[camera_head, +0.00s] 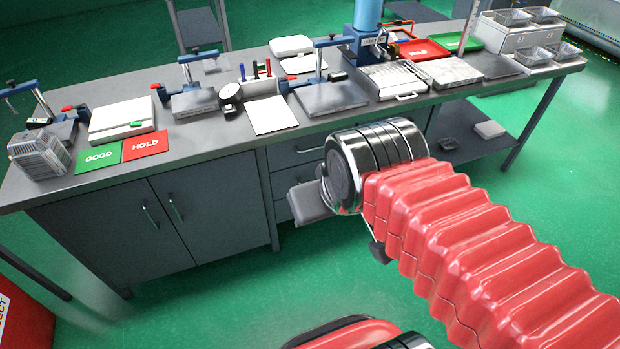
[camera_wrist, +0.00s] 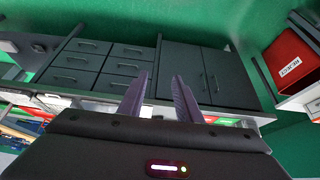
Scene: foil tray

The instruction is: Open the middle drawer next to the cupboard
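The grey cupboard (camera_head: 160,215) has two closed doors with upright handles. It also shows in the wrist view (camera_wrist: 205,75), where the scene is upside down. Beside it is a column of three closed drawers. The middle drawer (camera_wrist: 122,69) has a horizontal bar handle and sits flush; in the head view my gripper and wrist partly cover this column. My gripper (camera_wrist: 163,78) is open and empty, its two dark fingers apart and pointing toward the cabinet front. In the head view its grey end (camera_head: 308,203) is in front of the drawers; the exact gap cannot be told.
A second drawer column (camera_wrist: 75,68) stands beside the first. The worktop (camera_head: 225,145) above holds trays, clamps, a dial gauge and GOOD and HOLD cards. A lower shelf (camera_head: 470,150) is at the right. A red bin (camera_wrist: 288,62) stands past the cupboard. The green floor in front is clear.

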